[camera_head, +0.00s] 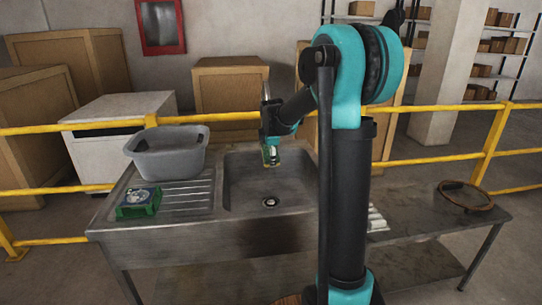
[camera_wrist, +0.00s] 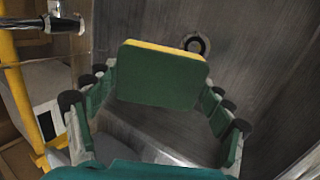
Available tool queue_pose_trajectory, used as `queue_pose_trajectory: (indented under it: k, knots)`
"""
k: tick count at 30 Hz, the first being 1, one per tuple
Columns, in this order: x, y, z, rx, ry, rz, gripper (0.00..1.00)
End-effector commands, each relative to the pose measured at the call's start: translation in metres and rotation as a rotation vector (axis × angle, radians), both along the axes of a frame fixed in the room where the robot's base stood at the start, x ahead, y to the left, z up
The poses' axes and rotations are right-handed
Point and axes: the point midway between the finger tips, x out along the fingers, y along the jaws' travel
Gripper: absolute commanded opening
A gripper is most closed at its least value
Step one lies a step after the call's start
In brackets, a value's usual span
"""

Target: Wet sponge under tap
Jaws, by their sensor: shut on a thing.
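My gripper (camera_head: 271,148) hangs over the sink basin (camera_head: 240,185), pointing down. It is shut on a sponge, green with a yellow layer, which shows clearly between the fingers in the wrist view (camera_wrist: 160,75). The sponge is held above the basin floor, apart from it. The dark round drain (camera_wrist: 196,44) shows just beyond the sponge's edge. A metal tap (camera_wrist: 45,24) shows at the upper left of the wrist view, to the left of the sponge. No water stream is visible. In the head view the tap is largely hidden behind my arm and gripper.
A grey plastic tub (camera_head: 168,155) stands on the drainboard, with a green item with a pale patterned top (camera_head: 138,202) in front of it. A yellow railing (camera_head: 225,117) runs behind the sink. A brown ring (camera_head: 466,196) lies on the bench at right.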

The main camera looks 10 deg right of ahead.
Motion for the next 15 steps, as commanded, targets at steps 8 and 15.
queue_pose_trajectory:
  k: [8, 15]
  knots:
    - [0.025, -0.003, -0.005, 0.000, 0.000, 0.000, 0.57]
    - [0.045, -0.005, -0.009, 0.000, 0.000, 0.000, 0.57]
